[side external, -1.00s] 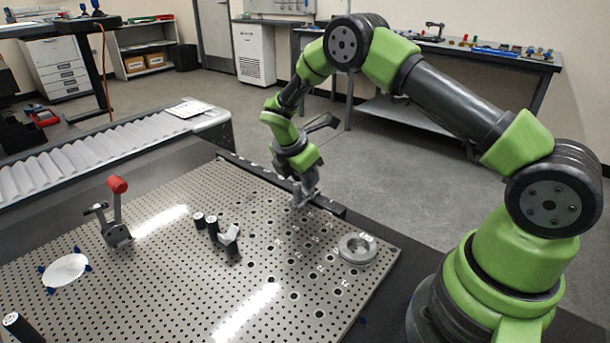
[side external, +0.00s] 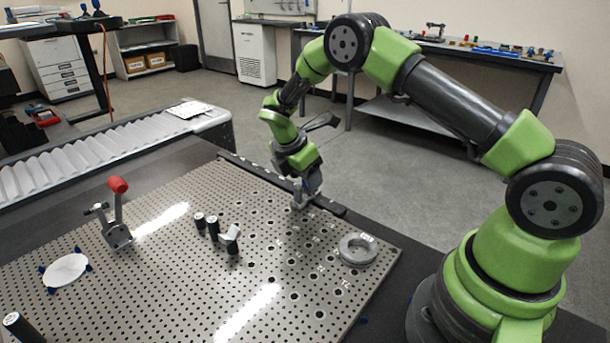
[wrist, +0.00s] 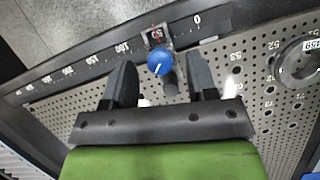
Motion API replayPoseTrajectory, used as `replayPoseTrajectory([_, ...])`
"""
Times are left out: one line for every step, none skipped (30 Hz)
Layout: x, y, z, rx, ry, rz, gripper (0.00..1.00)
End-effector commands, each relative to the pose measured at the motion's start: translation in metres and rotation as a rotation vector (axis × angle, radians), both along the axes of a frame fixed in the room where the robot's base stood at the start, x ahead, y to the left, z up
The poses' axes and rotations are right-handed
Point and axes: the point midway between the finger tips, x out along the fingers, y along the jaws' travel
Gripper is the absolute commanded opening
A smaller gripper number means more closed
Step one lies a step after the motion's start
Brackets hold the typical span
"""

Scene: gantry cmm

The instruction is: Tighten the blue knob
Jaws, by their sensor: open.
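The blue knob (wrist: 160,64) shows in the wrist view, with a white pointer line on its face. It sits just below a small counter window (wrist: 156,37) with red digits, on a slider at the scaled rail (wrist: 95,60). My gripper (wrist: 162,84) is open, with one dark finger to the left of the knob and one to the right. Both fingers appear apart from the knob. In the side view my gripper (side external: 302,198) points down at the plate's far edge, near the rail. The knob is hidden there.
The ring also shows in the wrist view (wrist: 284,70). The plate's middle front is clear.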

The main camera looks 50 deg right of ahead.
Motion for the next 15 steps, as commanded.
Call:
replayPoseTrajectory([0.001,0.002,0.006,-0.001,-0.003,0.0,0.53])
replayPoseTrajectory([0.001,0.004,0.01,-0.001,-0.004,0.001,0.53])
replayPoseTrajectory([0.002,0.007,0.017,0.0,-0.005,0.001,0.53])
replayPoseTrajectory([0.002,0.009,0.022,0.0,-0.006,0.002,0.53])
replayPoseTrajectory([0.003,0.011,0.028,0.0,-0.006,0.002,0.53])
replayPoseTrajectory([0.004,0.015,0.036,0.0,-0.007,0.002,0.53])
replayPoseTrajectory([0.004,0.017,0.041,0.0,-0.006,0.002,0.53])
replayPoseTrajectory([0.004,0.019,0.047,0.0,-0.006,0.001,0.53])
replayPoseTrajectory([0.005,0.023,0.054,0.0,-0.007,0.002,0.53])
replayPoseTrajectory([0.006,0.024,0.06,0.0,-0.007,0.002,0.53])
replayPoseTrajectory([0.005,0.026,0.064,0.0,-0.005,0.0,0.53])
replayPoseTrajectory([0.006,0.029,0.07,0.0,-0.005,0.001,0.53])
replayPoseTrajectory([0.006,0.03,0.074,0.0,-0.005,0.001,0.53])
replayPoseTrajectory([0.006,0.032,0.077,0.0,-0.004,0.001,0.53])
replayPoseTrajectory([0.007,0.033,0.081,0.0,-0.004,0.002,0.53])
